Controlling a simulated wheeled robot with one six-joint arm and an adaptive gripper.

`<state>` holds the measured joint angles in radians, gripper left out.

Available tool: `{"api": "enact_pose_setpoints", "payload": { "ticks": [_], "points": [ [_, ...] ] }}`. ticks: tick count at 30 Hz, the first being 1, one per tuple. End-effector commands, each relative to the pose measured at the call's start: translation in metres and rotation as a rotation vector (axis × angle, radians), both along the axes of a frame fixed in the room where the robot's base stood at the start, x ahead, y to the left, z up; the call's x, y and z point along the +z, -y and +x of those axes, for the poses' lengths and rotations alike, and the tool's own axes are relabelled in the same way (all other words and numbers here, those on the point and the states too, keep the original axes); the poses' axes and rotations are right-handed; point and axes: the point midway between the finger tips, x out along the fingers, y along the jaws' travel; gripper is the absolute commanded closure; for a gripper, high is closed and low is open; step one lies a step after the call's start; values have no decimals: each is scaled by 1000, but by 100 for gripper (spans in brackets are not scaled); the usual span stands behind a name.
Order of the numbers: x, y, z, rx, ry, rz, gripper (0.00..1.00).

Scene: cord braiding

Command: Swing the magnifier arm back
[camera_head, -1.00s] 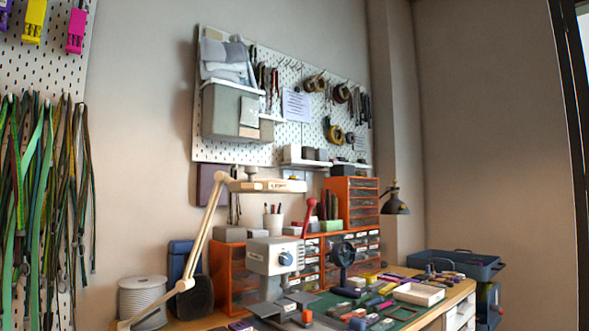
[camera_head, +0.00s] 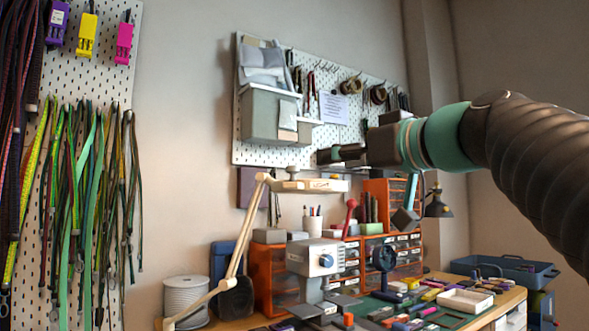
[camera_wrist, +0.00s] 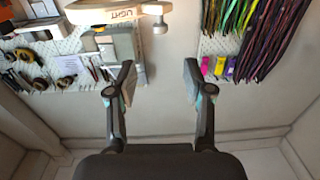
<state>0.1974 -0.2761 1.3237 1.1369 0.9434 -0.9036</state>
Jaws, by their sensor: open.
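The cream magnifier arm (camera_head: 247,223) rises from the bench at the lower left and bends at an elbow. Its flat head (camera_head: 310,186) extends to the right, level, below the pegboard. The labelled head also shows at the top of the wrist view (camera_wrist: 117,12). My gripper (camera_head: 325,155) appears above the head in the head view, pointing left, and looks apart from it. In the wrist view, its two fingers (camera_wrist: 158,78) are spread with only bare wall between them. The magnifier head lies beyond the fingertips, towards the top left.
A grey pegboard (camera_head: 308,135) with bins and tape rolls is on the wall behind. Cords (camera_head: 90,200) hang at the left. The wall between cords and pegboard is bare.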

Motion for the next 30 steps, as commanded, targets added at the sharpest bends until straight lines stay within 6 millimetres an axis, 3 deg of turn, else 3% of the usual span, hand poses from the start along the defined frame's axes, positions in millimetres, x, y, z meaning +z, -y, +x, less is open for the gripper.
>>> {"api": "enact_pose_setpoints", "payload": {
  "ticks": [8, 21, 30],
  "points": [
    [2, -19, 24, 6, 1, 0, 49],
    [2, -66, 88, 5, -1, -1, 49],
    [2, -80, 109, 1, 2, 1, 49]
  ]
}}
